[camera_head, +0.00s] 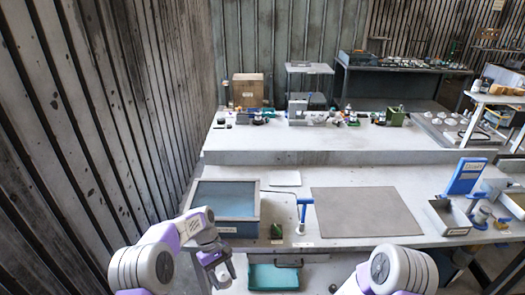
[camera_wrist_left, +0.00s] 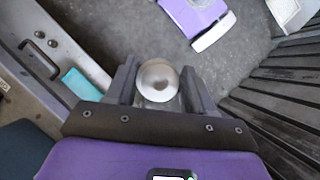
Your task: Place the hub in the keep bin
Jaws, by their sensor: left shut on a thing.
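My left gripper (camera_head: 222,272) hangs low in front of the bench's front edge, left of the open drawer. In the left wrist view my left gripper (camera_wrist_left: 157,85) is shut on a round, shiny silver piece, which looks like the hub (camera_wrist_left: 157,76). The hub also shows as a small pale piece in the head view (camera_head: 223,279). A grey bin with a blue inside (camera_head: 227,229) stands on the bench above the gripper. Its label is too small to read, so I cannot tell whether it is the keep bin. My right gripper is out of view.
A teal tray (camera_head: 273,277) sits in the drawer under the bench. A blue-handled tool (camera_head: 304,212) and a small green piece (camera_head: 276,231) are right of the blue-lined bin. A grey mat (camera_head: 367,212) lies clear. A small grey bin (camera_head: 447,216) stands at right. A slatted wall (camera_head: 100,120) rises at left.

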